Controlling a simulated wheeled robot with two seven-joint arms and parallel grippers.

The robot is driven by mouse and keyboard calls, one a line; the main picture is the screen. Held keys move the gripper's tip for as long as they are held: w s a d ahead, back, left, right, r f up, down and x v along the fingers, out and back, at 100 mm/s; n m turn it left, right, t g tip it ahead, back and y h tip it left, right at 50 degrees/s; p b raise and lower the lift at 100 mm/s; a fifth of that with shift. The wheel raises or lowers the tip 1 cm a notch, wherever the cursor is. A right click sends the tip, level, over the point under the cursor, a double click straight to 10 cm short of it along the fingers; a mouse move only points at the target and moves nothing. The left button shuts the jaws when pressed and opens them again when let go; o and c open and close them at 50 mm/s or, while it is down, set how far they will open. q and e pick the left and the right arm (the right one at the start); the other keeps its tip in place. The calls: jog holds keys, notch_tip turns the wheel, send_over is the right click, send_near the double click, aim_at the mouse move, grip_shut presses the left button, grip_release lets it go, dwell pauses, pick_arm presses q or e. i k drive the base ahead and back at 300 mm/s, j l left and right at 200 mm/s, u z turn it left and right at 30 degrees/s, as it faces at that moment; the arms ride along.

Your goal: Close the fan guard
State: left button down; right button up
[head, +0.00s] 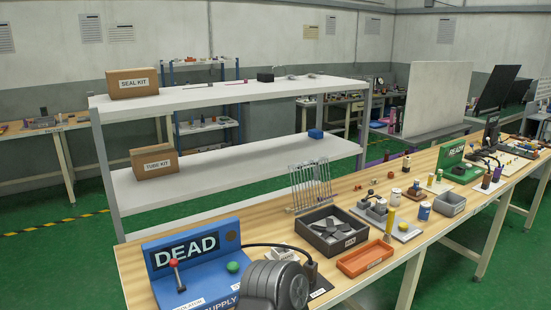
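A dark grey ribbed, motor-like body (268,284) is at the bottom edge, in front of the blue supply unit, its lower part cut off by the frame. Its rounded right end (293,288) shows a dark disc-like face. I cannot tell whether this is the fan guard or whether it is open or shut. A blue supply unit (200,285) marked DEAD stands beside it, with a red-knobbed lever (176,272) and a green button (233,267). A black cable (285,247) runs from the unit to a black block (310,270). Neither gripper is in view.
The wooden bench (345,192) holds a wire rack (310,188), a dark bin (333,231) of grey pieces, an orange tray (366,258), a grey tray (450,204) and a green READY panel (456,160). White shelves (235,175) with boxes stand behind.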

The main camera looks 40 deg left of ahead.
aim_at(298, 165)
jog(key=i+l+u, duration=0.7)
jog(key=l, duration=0.25)
jog(key=i+l+u, duration=0.2)
jog(key=l, duration=0.15)
jog(key=i+l+u, duration=0.1)
jog(key=l+u, duration=0.15)
jog(key=l, duration=0.15)
